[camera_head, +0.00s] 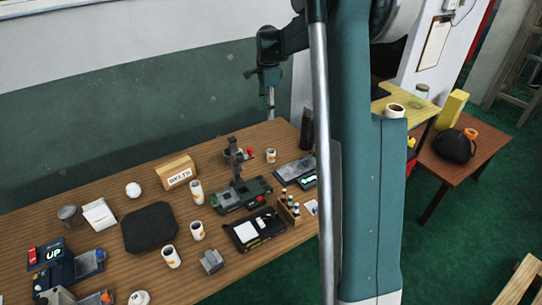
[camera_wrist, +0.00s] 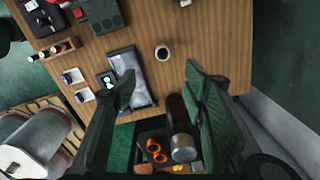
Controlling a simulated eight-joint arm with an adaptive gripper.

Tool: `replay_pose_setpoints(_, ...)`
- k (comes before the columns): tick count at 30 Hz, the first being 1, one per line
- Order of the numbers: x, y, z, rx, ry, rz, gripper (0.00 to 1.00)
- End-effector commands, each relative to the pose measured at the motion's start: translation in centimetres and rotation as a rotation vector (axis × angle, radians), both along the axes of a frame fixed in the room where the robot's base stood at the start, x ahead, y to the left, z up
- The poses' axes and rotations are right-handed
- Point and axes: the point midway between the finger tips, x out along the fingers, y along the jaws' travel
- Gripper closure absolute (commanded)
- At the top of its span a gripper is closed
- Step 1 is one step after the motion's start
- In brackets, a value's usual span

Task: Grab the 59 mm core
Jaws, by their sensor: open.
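Several white cylindrical cores with orange markings stand on the wooden table in the head view: a tall one (camera_head: 196,192), two shorter ones (camera_head: 197,231) (camera_head: 171,257), and a small one (camera_head: 271,156) near the back edge. I cannot read sizes, so which is the 59 mm core is unclear. The small one seems to be the white-rimmed core (camera_wrist: 162,53) in the wrist view, upright with a dark opening. My gripper (camera_wrist: 160,75) is open and empty, its green fingers spread above the table, with that core showing beyond the gap between the tips.
A dark flask (camera_wrist: 181,130) stands near the fingers; it shows in the head view (camera_head: 307,128). A grey device (camera_wrist: 130,77) lies left of the core. A BELTS box (camera_head: 176,172), a black mat (camera_head: 150,227) and a bottle rack (camera_head: 289,209) share the table.

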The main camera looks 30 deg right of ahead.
Motion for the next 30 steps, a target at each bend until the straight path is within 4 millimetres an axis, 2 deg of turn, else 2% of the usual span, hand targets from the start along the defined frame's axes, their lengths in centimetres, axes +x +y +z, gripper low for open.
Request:
replay_pose_setpoints(8,1.3,-2.3,-1.7,0.011,0.026,-0.090,0.56)
replay_pose_setpoints(17,1.2,-2.1,-9.0,0.010,0.025,-0.086,0.56)
replay_pose_setpoints(24,1.2,-2.1,-15.7,0.010,0.025,-0.085,0.56)
replay_pose_setpoints(27,1.2,-2.1,-17.4,0.011,0.025,-0.085,0.56)
replay_pose_setpoints(30,1.1,-2.0,-18.3,0.010,0.025,-0.085,0.56)
